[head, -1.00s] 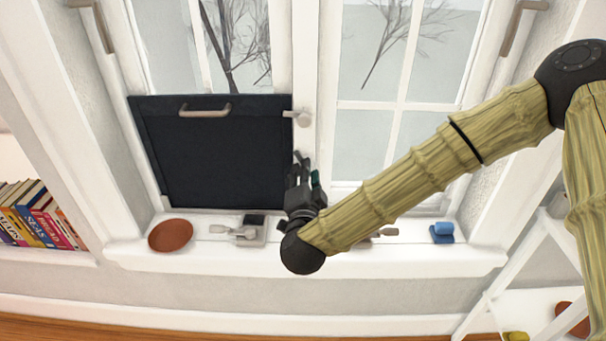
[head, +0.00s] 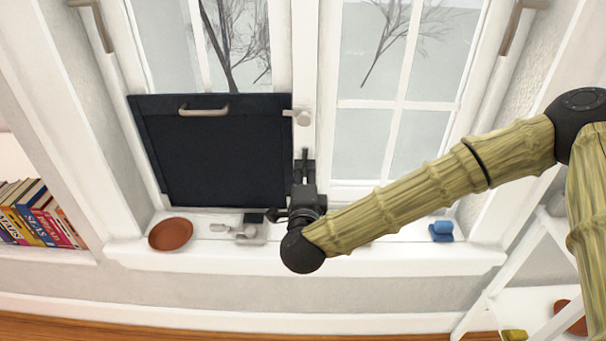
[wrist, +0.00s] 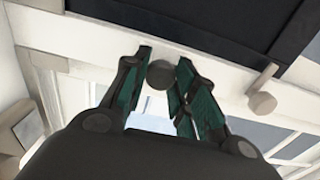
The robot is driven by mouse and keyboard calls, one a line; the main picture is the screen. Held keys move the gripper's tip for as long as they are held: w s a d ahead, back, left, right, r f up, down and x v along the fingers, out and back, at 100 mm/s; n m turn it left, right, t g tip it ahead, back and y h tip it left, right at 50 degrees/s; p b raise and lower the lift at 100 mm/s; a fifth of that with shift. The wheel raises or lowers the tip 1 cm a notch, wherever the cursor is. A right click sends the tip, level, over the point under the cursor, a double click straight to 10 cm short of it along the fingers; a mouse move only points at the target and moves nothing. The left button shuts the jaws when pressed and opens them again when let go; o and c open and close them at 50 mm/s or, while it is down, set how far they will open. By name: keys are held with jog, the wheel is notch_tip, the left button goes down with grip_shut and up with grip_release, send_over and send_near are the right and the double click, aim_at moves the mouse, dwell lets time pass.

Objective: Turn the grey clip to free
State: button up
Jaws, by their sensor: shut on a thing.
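In the wrist view my gripper (wrist: 163,68) has its green-lined fingers on either side of a round dark-grey clip (wrist: 160,76) on the white window post (wrist: 75,55). It is shut on this clip. In the head view my gripper (head: 304,158) is at the post beside the lower right corner of the dark panel (head: 220,150) and hides the held clip. A second, lighter grey clip (head: 300,117) sits higher on the post, its short arm reaching left to the panel's edge. It also shows as a peg in the wrist view (wrist: 262,103).
A brown bowl (head: 170,234), a grey lever on a base (head: 247,233) and a blue item (head: 441,231) stand on the white sill (head: 200,262). The panel has a bar handle (head: 204,111). Books (head: 35,215) are at left. A white rack is at right.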

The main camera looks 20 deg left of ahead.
jog(key=shift+d+f, duration=0.1)
jog(key=o, duration=1)
jog(key=shift+d, duration=0.1)
jog(key=v, duration=1.2)
jog(key=shift+o, duration=0.3)
